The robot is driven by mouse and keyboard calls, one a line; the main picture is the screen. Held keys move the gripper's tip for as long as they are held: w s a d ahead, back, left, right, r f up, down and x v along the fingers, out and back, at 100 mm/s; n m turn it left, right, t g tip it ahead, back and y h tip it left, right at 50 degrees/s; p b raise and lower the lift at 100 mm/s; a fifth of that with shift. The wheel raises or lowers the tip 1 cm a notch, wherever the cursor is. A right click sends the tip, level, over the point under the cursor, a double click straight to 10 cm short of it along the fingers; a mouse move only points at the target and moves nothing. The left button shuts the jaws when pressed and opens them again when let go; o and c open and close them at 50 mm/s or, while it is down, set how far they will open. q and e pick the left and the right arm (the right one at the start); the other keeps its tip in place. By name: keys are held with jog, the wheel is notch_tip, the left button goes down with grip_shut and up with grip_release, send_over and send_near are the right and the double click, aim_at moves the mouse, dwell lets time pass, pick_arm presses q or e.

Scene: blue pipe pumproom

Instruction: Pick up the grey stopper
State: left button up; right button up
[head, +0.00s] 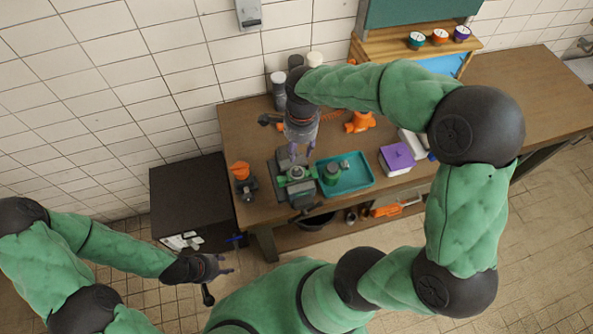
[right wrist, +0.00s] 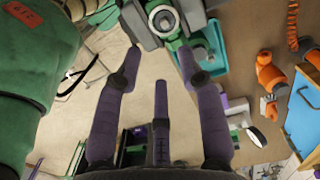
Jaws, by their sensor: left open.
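A green valve body (head: 297,175) with a grey round top is held in a grey vise on the workbench. It also shows at the top of the right wrist view (right wrist: 163,18). A teal tray (head: 358,184) right of it holds a green cylindrical part (head: 332,172) and a small grey piece (head: 345,165). I cannot tell for certain which grey piece is the stopper. My right gripper (head: 301,150) points down just above and behind the valve body, its purple fingers apart and empty in the right wrist view (right wrist: 160,65). My left gripper (head: 222,264) is open and empty, low at the left, away from the bench.
The wooden workbench (head: 255,122) carries an orange part (head: 360,122), a purple box (head: 397,157) and dark and white cylinders at the back. A dark cabinet (head: 190,195) stands left of it. A wooden rack with small cups (head: 416,40) stands at the back right.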

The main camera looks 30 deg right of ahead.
aim_at(297, 170)
jog(key=shift+y, duration=0.6)
jog(key=f, duration=1.1)
jog(key=shift+w, duration=0.4)
jog(key=shift+s+a, duration=0.1)
jog(key=shift+s, duration=0.05)
grip_shut()
